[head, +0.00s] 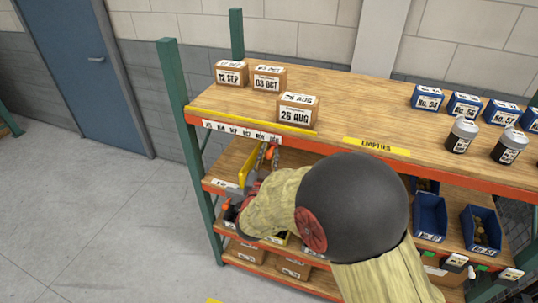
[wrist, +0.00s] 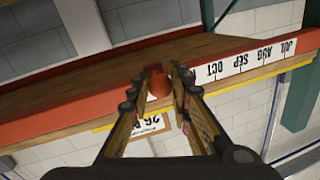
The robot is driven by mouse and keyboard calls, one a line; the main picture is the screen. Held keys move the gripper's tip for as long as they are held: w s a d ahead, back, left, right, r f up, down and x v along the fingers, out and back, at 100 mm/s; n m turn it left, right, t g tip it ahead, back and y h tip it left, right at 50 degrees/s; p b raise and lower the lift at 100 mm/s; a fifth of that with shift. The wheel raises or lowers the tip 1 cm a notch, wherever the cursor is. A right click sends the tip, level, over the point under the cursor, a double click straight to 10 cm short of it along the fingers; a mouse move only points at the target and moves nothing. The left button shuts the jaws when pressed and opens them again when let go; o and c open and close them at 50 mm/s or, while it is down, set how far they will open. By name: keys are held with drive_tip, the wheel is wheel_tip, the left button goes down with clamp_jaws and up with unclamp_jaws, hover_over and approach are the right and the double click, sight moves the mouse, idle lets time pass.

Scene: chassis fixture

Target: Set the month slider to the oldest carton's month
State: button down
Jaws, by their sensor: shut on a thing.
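The red-orange slider knob (wrist: 158,84) sits between my gripper's fingertips (wrist: 160,88) in the wrist view. My gripper (head: 268,154) is shut on it, at the shelf's front edge in the head view. The white month strip (wrist: 245,62) appears upside down, reading JUL, AUG, SEP, OCT from right to left. The knob is beyond OCT, on the side away from SEP. Three brown cartons stand on the top shelf: 12 SEP (head: 231,74), 03 OCT (head: 269,79), and one that appears to read 26 AUG (head: 298,110). My arm hides part of the shelf front.
Blue boxes (head: 427,97) and dark canisters (head: 461,135) stand at the right on the top shelf, beyond the EMPTIES label (head: 377,147). Blue bins (head: 429,215) sit below. A green post (head: 181,110) bounds the left side, with open floor beyond.

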drive_tip(key=shift+a, duration=0.1)
drive_tip(key=w+a, duration=0.3)
drive_tip(key=a, duration=0.6)
drive_tip(key=w+a, duration=0.3)
drive_tip(key=a, duration=0.6)
drive_tip(key=shift+w+a, duration=0.35)
drive_tip(key=shift+w, duration=0.05)
drive_tip(key=c, duration=1.6)
unclamp_jaws()
drive_tip(key=s, duration=0.4)
drive_tip(key=s+a, duration=0.1)
drive_tip(key=s, duration=0.7)
drive_tip(key=shift+a, duration=0.4)
